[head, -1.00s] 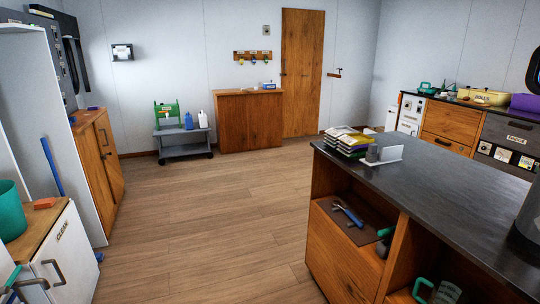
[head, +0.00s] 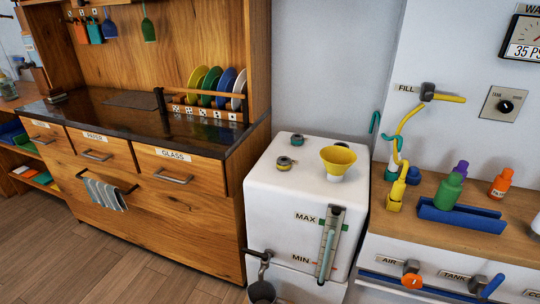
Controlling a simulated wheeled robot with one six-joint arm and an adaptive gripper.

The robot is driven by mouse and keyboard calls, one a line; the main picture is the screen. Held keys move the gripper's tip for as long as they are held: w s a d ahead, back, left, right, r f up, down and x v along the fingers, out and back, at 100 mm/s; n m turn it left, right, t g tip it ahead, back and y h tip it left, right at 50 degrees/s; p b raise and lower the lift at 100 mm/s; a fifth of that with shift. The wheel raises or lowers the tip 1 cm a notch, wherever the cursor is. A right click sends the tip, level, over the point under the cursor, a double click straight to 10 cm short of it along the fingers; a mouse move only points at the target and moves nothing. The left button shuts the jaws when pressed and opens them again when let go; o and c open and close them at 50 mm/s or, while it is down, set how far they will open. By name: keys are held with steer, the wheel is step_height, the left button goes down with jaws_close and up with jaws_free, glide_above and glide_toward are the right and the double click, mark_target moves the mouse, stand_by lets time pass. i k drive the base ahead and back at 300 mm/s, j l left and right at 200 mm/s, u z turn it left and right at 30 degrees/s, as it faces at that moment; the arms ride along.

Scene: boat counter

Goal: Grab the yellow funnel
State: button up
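My gripper is not in the head view.
A wooden cabinet (head: 150,205) with a dark counter and a rack of coloured plates (head: 211,87) stands left of the tank. At right, a counter holds a blue tray (head: 460,214), bottles and a yellow hose (head: 409,118). A tap (head: 262,262) juts from the tank's front. Wooden floor is open at lower left.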

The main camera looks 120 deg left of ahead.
mark_target(336, 160)
steer(key=u, duration=3.3)
steer(key=i+j, duration=0.3)
steer(key=j, duration=0.15)
steer(key=i+j+u, duration=0.1)
steer(key=i+j, duration=0.2)
steer(key=j, duration=0.2)
steer(key=i+j, duration=0.3)
steer(key=j, duration=0.15)
